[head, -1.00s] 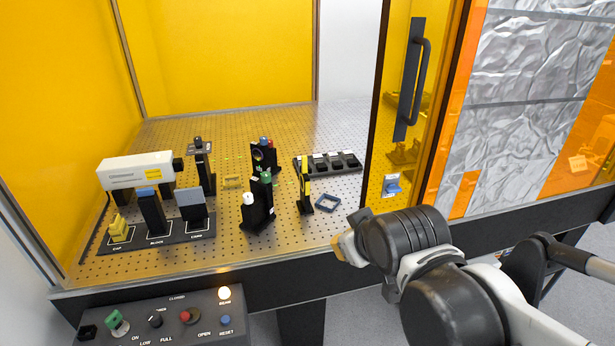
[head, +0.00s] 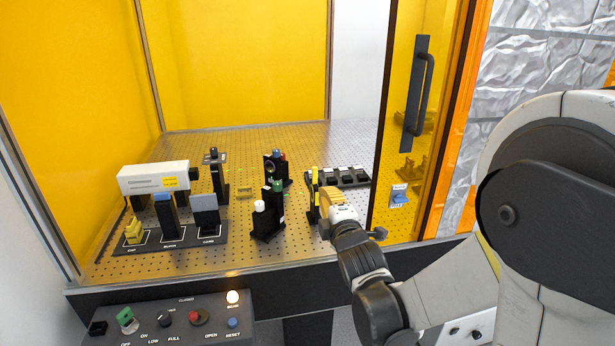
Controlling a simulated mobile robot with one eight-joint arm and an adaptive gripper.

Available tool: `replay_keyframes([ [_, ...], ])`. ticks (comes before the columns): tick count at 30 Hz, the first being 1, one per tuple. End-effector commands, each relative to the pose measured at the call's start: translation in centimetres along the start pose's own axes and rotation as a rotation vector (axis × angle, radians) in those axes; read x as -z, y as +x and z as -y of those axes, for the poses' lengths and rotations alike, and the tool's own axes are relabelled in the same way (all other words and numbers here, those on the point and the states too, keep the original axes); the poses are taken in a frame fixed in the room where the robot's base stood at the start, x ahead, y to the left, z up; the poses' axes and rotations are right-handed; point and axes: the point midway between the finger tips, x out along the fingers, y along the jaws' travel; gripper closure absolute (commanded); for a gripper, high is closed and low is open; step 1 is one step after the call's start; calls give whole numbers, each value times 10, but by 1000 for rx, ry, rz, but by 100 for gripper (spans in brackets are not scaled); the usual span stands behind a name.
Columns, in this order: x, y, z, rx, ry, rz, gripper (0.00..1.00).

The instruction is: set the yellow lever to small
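The yellow lever (head: 315,181) stands upright on a slim black mount on the perforated metal table, right of centre. No marking for small can be read at this size. My gripper (head: 329,196) is just right of the lever and in front of it in the picture, with its yellowish end up against the lower part of the black mount. Whether it touches the lever I cannot tell. Its fingers point away from the camera, so their opening is hidden. The lower right of the mount is partly covered by my gripper.
Black optic mounts (head: 267,220) stand close left of the lever. A black tray of small blocks (head: 352,178) lies behind my gripper. The open amber door with its dark handle (head: 427,95) is to the right. A control panel (head: 180,320) sits at front left.

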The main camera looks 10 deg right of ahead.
Motion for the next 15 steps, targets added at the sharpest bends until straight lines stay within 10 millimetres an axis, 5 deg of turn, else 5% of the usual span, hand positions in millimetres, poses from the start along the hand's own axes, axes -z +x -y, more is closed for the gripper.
replay_keyframes([
  [5, 0, 21, 2, -2, -3, 0, 100],
  [15, 0, 93, 3, 0, -1, 0, 100],
])
